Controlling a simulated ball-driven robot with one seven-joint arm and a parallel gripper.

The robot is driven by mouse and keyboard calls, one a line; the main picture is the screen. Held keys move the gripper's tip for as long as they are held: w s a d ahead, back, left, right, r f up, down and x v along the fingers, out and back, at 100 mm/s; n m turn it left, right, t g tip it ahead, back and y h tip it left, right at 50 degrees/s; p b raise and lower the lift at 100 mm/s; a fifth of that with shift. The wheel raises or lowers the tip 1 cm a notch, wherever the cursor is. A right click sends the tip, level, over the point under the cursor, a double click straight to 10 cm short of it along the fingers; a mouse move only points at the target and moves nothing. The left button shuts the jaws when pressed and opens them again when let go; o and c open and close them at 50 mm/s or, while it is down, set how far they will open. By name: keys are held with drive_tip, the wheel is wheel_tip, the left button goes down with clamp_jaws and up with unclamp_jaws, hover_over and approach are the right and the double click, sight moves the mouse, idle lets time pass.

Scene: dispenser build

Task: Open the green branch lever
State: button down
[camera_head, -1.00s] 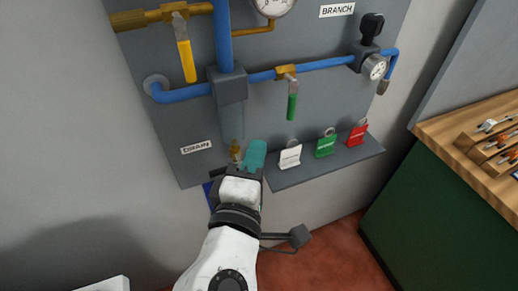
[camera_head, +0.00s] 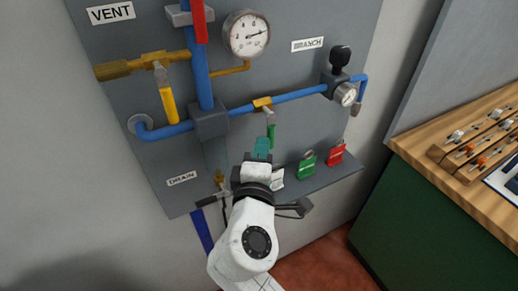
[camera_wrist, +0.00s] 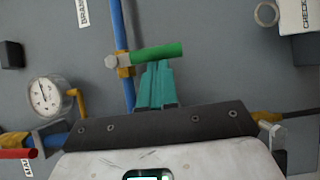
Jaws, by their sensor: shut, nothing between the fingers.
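The green branch lever (camera_head: 271,133) hangs down from its brass valve (camera_head: 263,103) on the blue branch pipe, across the pipe's run. In the wrist view the green lever (camera_wrist: 155,53) lies crosswise to the blue pipe (camera_wrist: 122,50). My gripper (camera_head: 262,147) has teal fingers, shut with nothing between them. It is at the lower end of the lever in the head view. In the wrist view the fingertips (camera_wrist: 157,66) are right beside the lever's grip; I cannot tell whether they touch it.
A yellow lever (camera_head: 168,104) hangs to the left, a red lever (camera_head: 200,22) above. A round gauge (camera_head: 247,35) sits above the branch pipe. White, green (camera_head: 307,165) and red (camera_head: 336,154) tags stand on the shelf (camera_head: 325,181) at right. A wooden bench (camera_head: 440,150) stands further right.

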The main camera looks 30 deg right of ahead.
drive_tip(key=shift+d+f+n+b, duration=0.3)
drive_tip(key=shift+n+b, duration=0.2)
drive_tip(key=shift+b, duration=0.15)
drive_tip(key=d+n+t+b, duration=0.1)
drive_tip(key=f+n+t+b, duration=0.1)
drive_tip(key=b, duration=0.1)
drive_tip(key=shift+d+n+h, duration=0.3)
drive_tip(key=shift+d+h, duration=0.05)
drive_tip(key=shift+h, duration=0.05)
drive_tip(key=d+r+n+t+y+b, duration=0.2)
drive_tip(key=d+n+t+y+b, duration=0.1)
drive_tip(key=n, duration=0.6)
drive_tip(key=d+r+n+t+y+b, duration=0.2)
drive_tip(key=n+y+b, duration=0.4)
drive_tip(key=n, duration=0.4)
drive_tip(key=d+t+b, duration=0.1)
drive_tip(key=t, duration=0.1)
drive_tip(key=shift+d+t+y, duration=0.3)
drive_tip(key=shift+d+t, duration=0.05)
drive_tip(key=shift+t, duration=0.05)
drive_tip(key=shift+d+r, duration=0.1)
